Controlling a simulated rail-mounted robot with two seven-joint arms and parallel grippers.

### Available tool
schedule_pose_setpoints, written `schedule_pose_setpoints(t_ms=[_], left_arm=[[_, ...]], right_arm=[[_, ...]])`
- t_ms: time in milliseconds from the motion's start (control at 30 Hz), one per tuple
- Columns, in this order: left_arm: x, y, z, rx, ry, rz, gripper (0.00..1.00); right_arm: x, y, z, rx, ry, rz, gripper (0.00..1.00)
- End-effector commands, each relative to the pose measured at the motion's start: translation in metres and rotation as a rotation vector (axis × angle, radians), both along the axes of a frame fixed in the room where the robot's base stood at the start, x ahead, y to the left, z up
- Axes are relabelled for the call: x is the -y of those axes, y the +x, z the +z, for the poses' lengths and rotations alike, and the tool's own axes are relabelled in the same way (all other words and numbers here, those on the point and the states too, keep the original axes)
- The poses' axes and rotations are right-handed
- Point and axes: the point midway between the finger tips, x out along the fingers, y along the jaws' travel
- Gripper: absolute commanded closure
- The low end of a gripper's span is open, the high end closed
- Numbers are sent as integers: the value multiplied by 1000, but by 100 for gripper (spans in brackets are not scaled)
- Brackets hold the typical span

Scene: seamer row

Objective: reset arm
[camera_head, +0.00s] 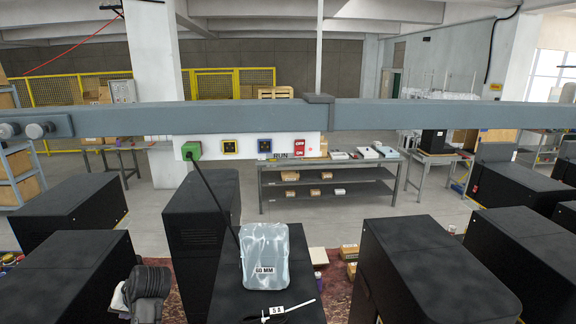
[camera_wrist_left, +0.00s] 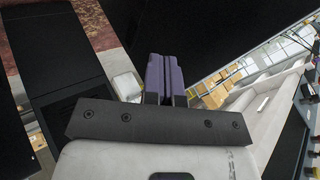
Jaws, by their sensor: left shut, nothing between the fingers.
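My left gripper (camera_wrist_left: 165,78) shows in the left wrist view with its two purple fingers together and nothing between them. Black box surfaces and a strip of red patterned floor lie beyond it. In the head view, a dark grey part of my left arm (camera_head: 148,285) shows at the lower left, between black cabinets; I cannot make out the fingertips there. My right gripper is not in either view.
A grey rail (camera_head: 420,115) crosses the view. Black cabinets (camera_head: 433,262) stand on both sides; a grey bench (camera_head: 330,163) stands behind.

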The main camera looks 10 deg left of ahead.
Motion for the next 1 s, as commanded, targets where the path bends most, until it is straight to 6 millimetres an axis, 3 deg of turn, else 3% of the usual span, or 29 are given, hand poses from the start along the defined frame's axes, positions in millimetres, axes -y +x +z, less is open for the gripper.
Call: schedule_pose_setpoints(t_ms=[233,333,433,567,700,833,1000], left_arm=[[44,17,95,497,-88,-155,100],[72,8,115,634,-120,-252,100],[106,-11,115,723,-160,-369,100],[153,-50,88,750,-221,-526,100],[194,-103,45,696,-296,-656,100],[221,-157,-1,596,-366,-720,100],[238,-228,-64,417,-442,-731,100]], right_arm=[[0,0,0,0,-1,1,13],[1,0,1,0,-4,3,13],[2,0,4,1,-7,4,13],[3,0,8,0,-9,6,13],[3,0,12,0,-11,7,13],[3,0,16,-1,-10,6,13],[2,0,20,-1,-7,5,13]])
